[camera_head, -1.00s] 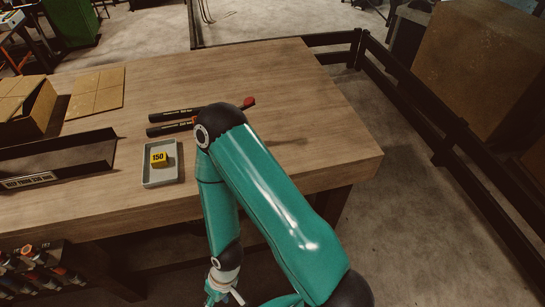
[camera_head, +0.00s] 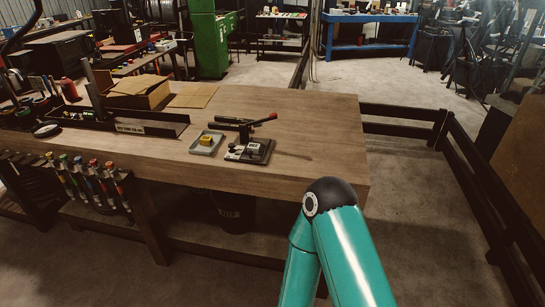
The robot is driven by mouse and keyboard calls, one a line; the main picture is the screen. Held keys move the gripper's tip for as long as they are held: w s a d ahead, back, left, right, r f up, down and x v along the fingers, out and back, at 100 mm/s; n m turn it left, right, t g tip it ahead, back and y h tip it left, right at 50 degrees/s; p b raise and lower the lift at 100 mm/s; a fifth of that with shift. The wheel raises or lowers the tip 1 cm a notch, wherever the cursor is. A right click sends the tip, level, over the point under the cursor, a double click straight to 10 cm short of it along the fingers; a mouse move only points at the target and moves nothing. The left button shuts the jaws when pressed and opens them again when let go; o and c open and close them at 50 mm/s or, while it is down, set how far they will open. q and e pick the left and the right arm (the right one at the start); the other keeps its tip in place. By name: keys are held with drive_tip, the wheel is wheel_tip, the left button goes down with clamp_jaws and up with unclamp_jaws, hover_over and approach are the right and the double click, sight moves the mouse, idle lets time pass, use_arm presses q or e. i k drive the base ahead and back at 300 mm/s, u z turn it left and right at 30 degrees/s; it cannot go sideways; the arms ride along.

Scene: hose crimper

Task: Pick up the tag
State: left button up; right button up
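A small yellow block-like tag (camera_head: 205,140) sits in a shallow grey tray (camera_head: 197,150) on the wooden workbench. Its printing is too small to read now. Just right of the tray stands a small black press (camera_head: 262,156) with a lever ending in a red knob and a pale, marked block on its base. Neither gripper shows. Only a teal link of my arm, with a black joint, rises at the lower right in front of the bench, well away from the tag.
The wooden bench (camera_head: 325,130) has free room right of the press. A black channel-shaped holder (camera_head: 168,127) and an open cardboard box (camera_head: 140,95) stand left of the tray. A rack of colour-capped tools (camera_head: 95,180) hangs at the front left. Dark railings (camera_head: 465,165) run along the right.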

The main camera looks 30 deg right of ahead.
sight(253, 146)
drive_tip(key=z, duration=0.85)
drive_tip(key=i, duration=0.95)
drive_tip(key=z, duration=0.1)
